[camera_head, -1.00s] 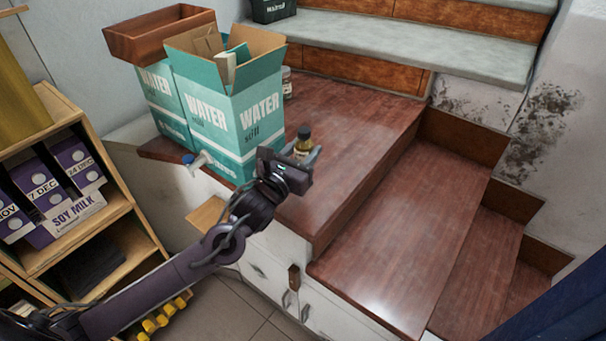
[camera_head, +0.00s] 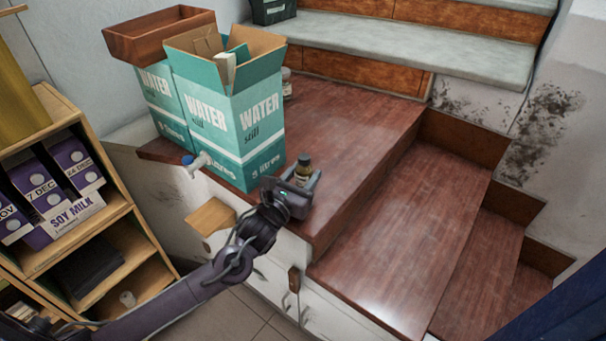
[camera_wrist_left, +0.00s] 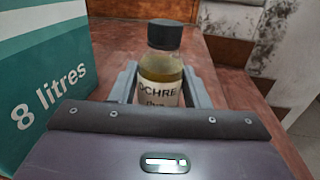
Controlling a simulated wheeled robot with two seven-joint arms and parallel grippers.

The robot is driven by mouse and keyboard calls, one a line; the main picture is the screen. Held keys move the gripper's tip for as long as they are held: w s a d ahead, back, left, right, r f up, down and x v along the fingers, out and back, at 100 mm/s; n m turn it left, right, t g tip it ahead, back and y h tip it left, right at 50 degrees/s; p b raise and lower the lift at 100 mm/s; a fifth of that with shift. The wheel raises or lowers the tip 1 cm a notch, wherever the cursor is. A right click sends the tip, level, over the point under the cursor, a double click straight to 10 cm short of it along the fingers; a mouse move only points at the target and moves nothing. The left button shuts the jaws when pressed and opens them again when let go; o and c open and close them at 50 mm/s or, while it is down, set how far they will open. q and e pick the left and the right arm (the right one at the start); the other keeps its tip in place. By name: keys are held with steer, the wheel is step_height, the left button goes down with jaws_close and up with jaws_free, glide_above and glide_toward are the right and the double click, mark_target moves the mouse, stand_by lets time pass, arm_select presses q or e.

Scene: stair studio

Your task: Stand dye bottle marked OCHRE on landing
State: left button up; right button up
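The dye bottle (camera_head: 303,170) has a dark cap, amber contents and a pale label; in the left wrist view the bottle (camera_wrist_left: 160,75) reads OCHRE. It is upright between the fingers of my left gripper (camera_head: 302,181), which is shut on it; the gripper also shows in the left wrist view (camera_wrist_left: 160,92). They are over the front part of the brown wooden landing (camera_head: 350,115), just right of the water carton. The bottle's base is hidden, so I cannot tell whether it touches the wood. My right gripper is not in view.
Open teal water carton (camera_head: 235,130) stands close left of the gripper, with another carton and a wooden tray (camera_head: 160,35) behind. Another bottle (camera_head: 287,82) stands beyond the carton. Lower steps (camera_head: 405,235) descend to the right. The landing's middle is clear. A shelf (camera_head: 105,225) holds soy milk.

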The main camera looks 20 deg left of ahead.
arm_select(q)
steer(key=o, duration=0.3)
steer(key=shift+o, duration=0.2)
steer(key=shift+r, duration=0.1)
steer(key=shift+s, duration=0.15)
steer(key=s+a, duration=0.2)
steer(key=s, duration=0.9)
steer(key=shift+s+a, duration=0.2)
steer(key=shift+s, duration=0.05)
